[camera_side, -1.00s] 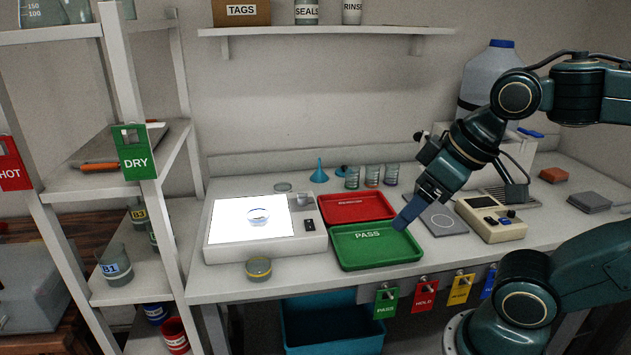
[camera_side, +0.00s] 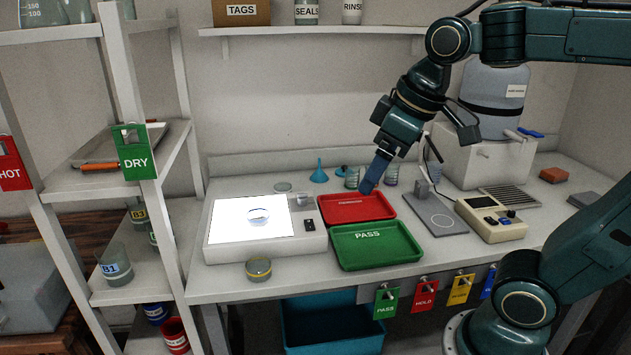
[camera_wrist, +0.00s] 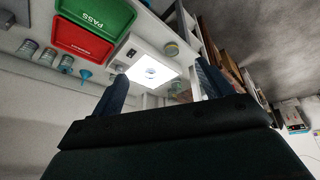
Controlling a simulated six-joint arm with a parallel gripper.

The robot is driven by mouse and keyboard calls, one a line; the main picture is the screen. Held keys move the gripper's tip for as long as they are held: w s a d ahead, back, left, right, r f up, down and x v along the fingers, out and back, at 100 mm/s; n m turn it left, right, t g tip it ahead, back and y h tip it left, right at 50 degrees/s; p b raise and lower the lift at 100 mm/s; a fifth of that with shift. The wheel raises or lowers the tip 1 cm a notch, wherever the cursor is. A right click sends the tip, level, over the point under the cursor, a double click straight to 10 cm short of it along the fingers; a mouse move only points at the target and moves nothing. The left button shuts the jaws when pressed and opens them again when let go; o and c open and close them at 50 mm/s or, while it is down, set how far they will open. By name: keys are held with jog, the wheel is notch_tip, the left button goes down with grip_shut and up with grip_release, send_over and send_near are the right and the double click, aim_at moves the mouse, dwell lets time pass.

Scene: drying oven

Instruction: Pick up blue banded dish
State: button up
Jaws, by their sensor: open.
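The blue banded dish (camera_side: 258,216) is a small clear round dish with a blue band. It sits on the lit white panel of the light box (camera_side: 222,252), left of the trays. In the wrist view the dish (camera_wrist: 151,72) shows on the bright panel (camera_wrist: 152,86), between my two fingers. My gripper (camera_side: 366,191) is above the red tray, to the right of the dish and apart from it. In the wrist view its fingers (camera_wrist: 160,85) are spread, with nothing held between them.
A red tray (camera_side: 335,216) and a green PASS tray (camera_side: 342,263) lie right of the light box. A yellow-banded dish (camera_side: 258,268) stands at its front edge. Small jars and a blue funnel (camera_side: 319,172) stand behind. A shelf rack (camera_side: 133,100) is at left.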

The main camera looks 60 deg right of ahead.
jog(key=w+d+r+n+g, duration=0.1)
jog(key=w+r+n, duration=0.1)
jog(key=w, duration=0.8)
jog(key=n+g, duration=0.4)
jog(key=n, duration=0.4)
send_over(259, 212)
notch_tip(259, 212, down, 13)
notch_tip(259, 212, down, 8)
jog(key=shift+f, duration=0.2)
